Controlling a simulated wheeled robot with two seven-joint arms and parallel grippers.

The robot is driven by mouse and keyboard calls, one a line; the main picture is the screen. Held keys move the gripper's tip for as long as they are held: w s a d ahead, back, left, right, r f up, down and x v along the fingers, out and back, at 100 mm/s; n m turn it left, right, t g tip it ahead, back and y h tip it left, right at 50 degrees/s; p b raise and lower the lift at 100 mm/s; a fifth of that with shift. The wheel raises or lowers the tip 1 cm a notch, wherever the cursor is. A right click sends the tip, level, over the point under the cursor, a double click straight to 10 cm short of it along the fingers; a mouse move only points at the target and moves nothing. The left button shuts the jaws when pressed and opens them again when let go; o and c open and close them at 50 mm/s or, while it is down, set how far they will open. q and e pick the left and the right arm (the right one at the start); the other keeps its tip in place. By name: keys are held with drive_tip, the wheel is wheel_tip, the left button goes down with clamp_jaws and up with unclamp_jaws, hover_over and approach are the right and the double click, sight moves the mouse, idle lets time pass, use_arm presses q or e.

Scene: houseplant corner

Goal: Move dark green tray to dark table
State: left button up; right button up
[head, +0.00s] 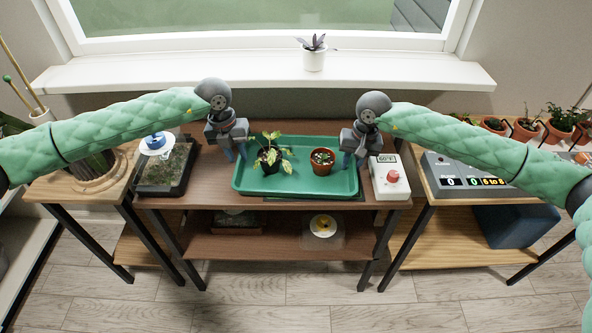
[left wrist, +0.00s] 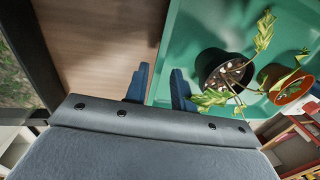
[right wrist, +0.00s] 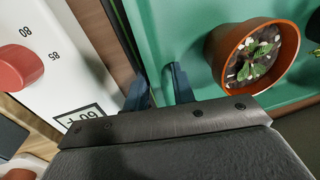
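A green tray (head: 295,190) lies on the dark brown table (head: 215,196) in the middle of the head view. It holds a leafy plant in a black pot (head: 270,159) and a small plant in a terracotta pot (head: 321,161). A dark green edge (head: 318,198) shows beneath its front right part. My left gripper (head: 236,153) is at the tray's left end; in the left wrist view its fingers (left wrist: 159,85) are apart, one on each side of the rim. My right gripper (head: 354,159) is at the right end, its fingers (right wrist: 158,92) likewise apart astride the rim.
A white box with a red knob (head: 391,178) stands close to the tray's right end. A dark planter box (head: 165,168) is on the left. Light wood tables (head: 85,188) flank the dark one; the right one bears a grey display unit (head: 470,172). A lower shelf (head: 270,243) holds small items.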

use_arm(q)
wheel_tip(320, 180, up, 8)
drive_tip(key=a, duration=0.1)
drive_tip(key=shift+a, duration=0.15)
use_arm(e)
wheel_tip(320, 180, up, 12)
drive_tip(key=d, duration=0.1)
drive_tip(key=shift+d, duration=0.35)
drive_tip(key=shift+f, duration=0.15)
idle(0.3)
